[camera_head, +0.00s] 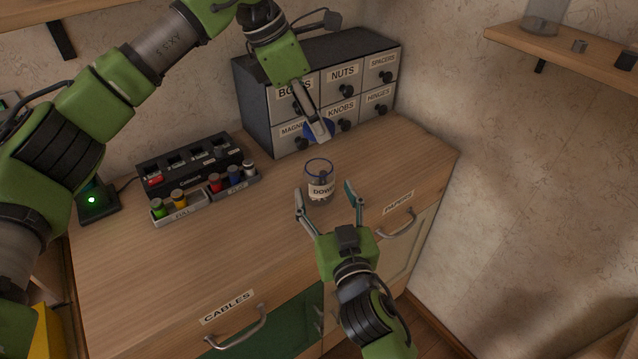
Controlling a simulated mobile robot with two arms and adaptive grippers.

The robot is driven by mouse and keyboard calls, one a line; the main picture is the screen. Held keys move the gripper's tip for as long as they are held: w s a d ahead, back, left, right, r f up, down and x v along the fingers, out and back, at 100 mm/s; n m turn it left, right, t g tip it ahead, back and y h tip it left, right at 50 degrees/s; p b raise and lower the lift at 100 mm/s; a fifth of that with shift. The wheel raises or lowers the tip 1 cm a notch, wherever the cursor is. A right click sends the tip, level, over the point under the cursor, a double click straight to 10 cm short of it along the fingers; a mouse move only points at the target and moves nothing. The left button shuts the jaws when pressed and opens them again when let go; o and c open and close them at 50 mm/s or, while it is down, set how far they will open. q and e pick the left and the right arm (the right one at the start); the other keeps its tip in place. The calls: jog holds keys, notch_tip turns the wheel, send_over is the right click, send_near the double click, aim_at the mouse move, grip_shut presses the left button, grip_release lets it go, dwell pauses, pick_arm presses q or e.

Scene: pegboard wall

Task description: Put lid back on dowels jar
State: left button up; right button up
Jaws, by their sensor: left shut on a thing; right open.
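The dowels jar (319,188) is a small clear jar with a blue rim and a label partly reading "DOW". It stands upright on the wooden counter, and its top looks open. My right gripper (325,192) is open, with its two fingers on either side of the jar; I cannot tell whether they touch it. My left gripper (321,136) is shut on the round blue lid (309,131), held above and behind the jar, in front of the drawer cabinet. The fingers hide part of the lid.
A grey drawer cabinet (258,107) with labelled drawers stands behind the jar. A black charger rack (190,163) and trays with coloured cylinders (179,212) sit to the left. The counter (250,240) is clear at the front. A wall shelf (570,52) is at upper right.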

aim_at(314, 140)
jog(key=x, duration=0.6)
jog(key=shift+w, duration=0.3)
jog(key=shift+c, duration=0.5)
jog(key=c, duration=1.6)
pick_arm(q)
jog(key=shift+f, duration=2.5)
